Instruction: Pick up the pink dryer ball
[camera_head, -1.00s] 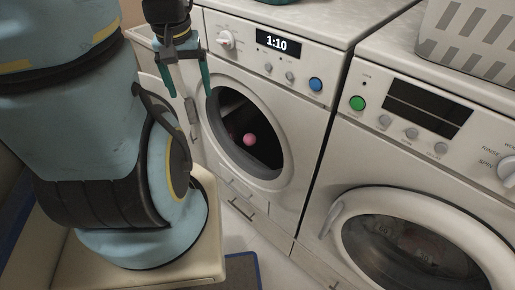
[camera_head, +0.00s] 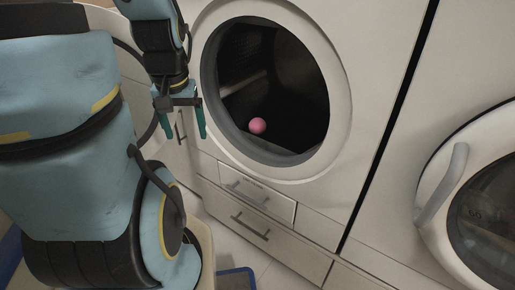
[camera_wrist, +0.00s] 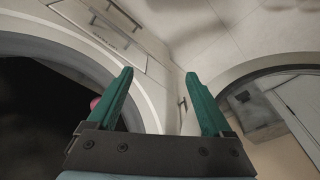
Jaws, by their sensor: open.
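The pink dryer ball (camera_head: 257,126) rests low inside the open drum of the left machine, near the front lip of its round opening. In the wrist view a sliver of the ball (camera_wrist: 95,103) shows just left of my left finger, partly hidden by it. My gripper (camera_head: 184,132) is open and empty, pointing down outside the machine, to the left of the opening and apart from the ball. In the wrist view both green fingers of my gripper (camera_wrist: 160,75) are spread with nothing between them.
The left machine's round opening (camera_head: 341,95) has a white rim around a dark drum. Its open door (camera_wrist: 225,85) shows at the right in the wrist view. Drawers (camera_head: 250,222) lie below the opening. A second machine with a closed round door (camera_head: 437,185) stands at the right.

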